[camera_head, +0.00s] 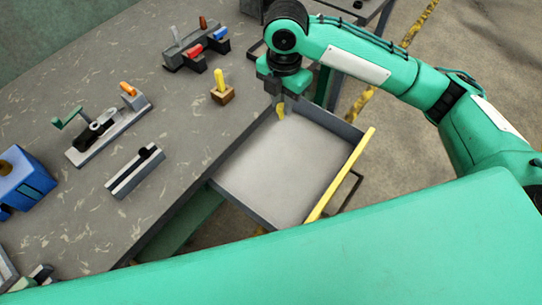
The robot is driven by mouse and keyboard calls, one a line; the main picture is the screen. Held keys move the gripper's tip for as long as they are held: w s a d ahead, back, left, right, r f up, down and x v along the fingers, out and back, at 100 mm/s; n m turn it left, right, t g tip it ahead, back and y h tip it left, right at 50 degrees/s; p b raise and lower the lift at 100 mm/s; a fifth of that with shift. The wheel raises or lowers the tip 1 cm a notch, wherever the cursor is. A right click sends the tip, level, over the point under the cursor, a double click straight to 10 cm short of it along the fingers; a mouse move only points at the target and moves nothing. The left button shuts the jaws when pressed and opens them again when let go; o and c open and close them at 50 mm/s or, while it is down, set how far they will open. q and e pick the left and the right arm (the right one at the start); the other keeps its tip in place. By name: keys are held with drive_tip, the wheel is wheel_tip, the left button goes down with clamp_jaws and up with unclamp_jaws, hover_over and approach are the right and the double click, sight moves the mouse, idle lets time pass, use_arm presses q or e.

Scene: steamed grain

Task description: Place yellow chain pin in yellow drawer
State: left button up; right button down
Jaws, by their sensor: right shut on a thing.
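The drawer with a yellow front (340,176) is pulled out from the table, and its grey floor is bare. My right gripper (279,101) hangs over the drawer's back corner, beside the table edge. It is shut on a small yellow pin (281,111), which points downward over the drawer. I cannot tell how far the pin is above the drawer floor. A second yellow pin (219,84) stands upright in a small brown block on the table, left of the gripper. My left gripper is not in view.
On the grey table (195,125) stand a rack with red and blue parts (195,48), a crank fixture (105,130), a grey slotted block (135,172) and a blue box (22,183). My green body covers the bottom of the view.

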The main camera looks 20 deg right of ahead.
sight(281, 119)
drive_tip(key=shift+f, duration=0.15)
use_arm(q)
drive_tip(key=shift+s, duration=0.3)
use_arm(e)
drive_tip(key=shift+n, duration=0.3)
wheel_tip(281, 119, down, 20)
drive_tip(key=shift+r, duration=0.1)
drive_tip(key=c, duration=1.3)
unclamp_jaws()
wheel_tip(281, 119, up, 11)
drive_tip(key=shift+f, duration=0.1)
drive_tip(key=shift+r, duration=0.65)
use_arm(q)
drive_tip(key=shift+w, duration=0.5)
